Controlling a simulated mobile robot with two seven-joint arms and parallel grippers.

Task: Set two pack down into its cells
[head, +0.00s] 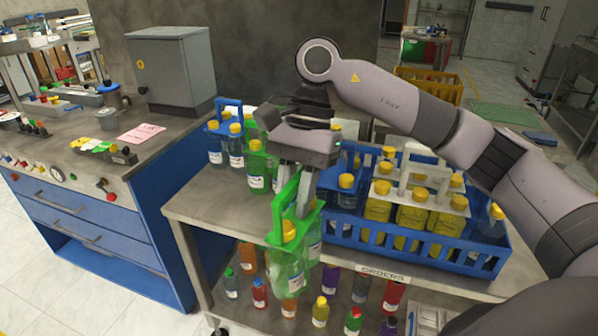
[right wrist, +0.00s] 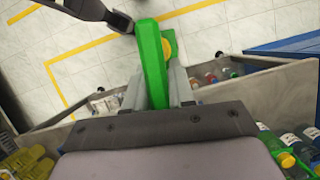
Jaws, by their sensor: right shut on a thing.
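My right gripper (head: 297,200) is shut on the handle of a green pack (head: 278,228), a carrier with clear, yellow-capped bottles. It holds the pack nearly upright in front of the table's front edge, left of the blue crate. The green handle (right wrist: 152,60) also shows between the fingers in the right wrist view. The blue crate (head: 400,246) stands on the table. It holds a white-handled pack (head: 411,180) of yellow bottles, a blue pack (head: 330,180) at its left end and a clear bottle (head: 492,228) at its right end. Its back cells are partly hidden. My left gripper is not seen.
Another blue pack (head: 228,130) and a green pack (head: 256,165) stand at the table's back left. Several coloured bottles stand on the shelf below. The table's front left top (head: 205,195) is bare. A blue-drawer bench (head: 90,210) stands at left.

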